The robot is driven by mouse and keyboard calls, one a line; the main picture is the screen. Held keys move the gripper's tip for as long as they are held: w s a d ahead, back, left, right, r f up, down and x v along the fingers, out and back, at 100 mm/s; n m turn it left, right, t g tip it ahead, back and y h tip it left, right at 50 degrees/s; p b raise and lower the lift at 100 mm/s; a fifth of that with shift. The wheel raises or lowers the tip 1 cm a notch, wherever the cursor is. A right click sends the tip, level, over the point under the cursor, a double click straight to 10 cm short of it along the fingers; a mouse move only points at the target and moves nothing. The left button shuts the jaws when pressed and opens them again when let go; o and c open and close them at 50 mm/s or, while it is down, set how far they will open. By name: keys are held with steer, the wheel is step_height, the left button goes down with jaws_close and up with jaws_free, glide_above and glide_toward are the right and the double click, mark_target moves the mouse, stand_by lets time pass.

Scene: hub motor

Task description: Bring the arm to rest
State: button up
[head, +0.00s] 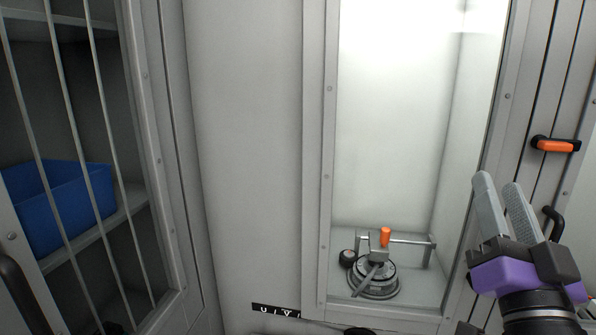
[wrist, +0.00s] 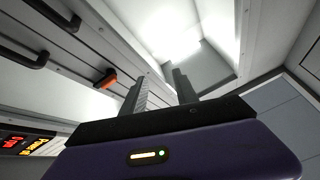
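My gripper (head: 500,188) is at the right of the head view, raised with its two grey fingers pointing up. The fingers stand a little apart with nothing between them. It is in front of the right frame of a lit glazed cabinet and touches nothing that I can see. In the wrist view the two fingers (wrist: 157,88) also stand apart, with only the wall and a bright light behind them.
The lit cabinet (head: 314,180) holds a round metal device (head: 373,279) with an orange knob (head: 385,237). An orange handle (head: 556,146) is on the right wall. A blue bin (head: 60,205) sits on a barred shelf at left. Plain wall (head: 245,150) lies between.

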steer(key=s+a+f+n+y, duration=0.2)
steer(key=s+f+n, duration=0.15)
steer(key=f, duration=0.35)
steer(key=s+a+f+n+g+y, duration=0.1)
steer(key=s+a+f+n+y, duration=0.1)
steer(key=s+a+f, duration=0.3)
steer(key=s+f+n+y, duration=0.3)
steer(key=f, duration=0.5)
steer(key=s+a+f+g, duration=0.1)
steer(key=s+f+g, duration=0.2)
steer(key=s+f, duration=0.4)
steer(key=s+a+f+m+g, duration=0.1)
steer(key=s+f+g, duration=0.3)
steer(key=s+f, duration=0.4)
steer(key=shift+s+f, duration=0.15)
steer(key=shift+s, duration=2.9)
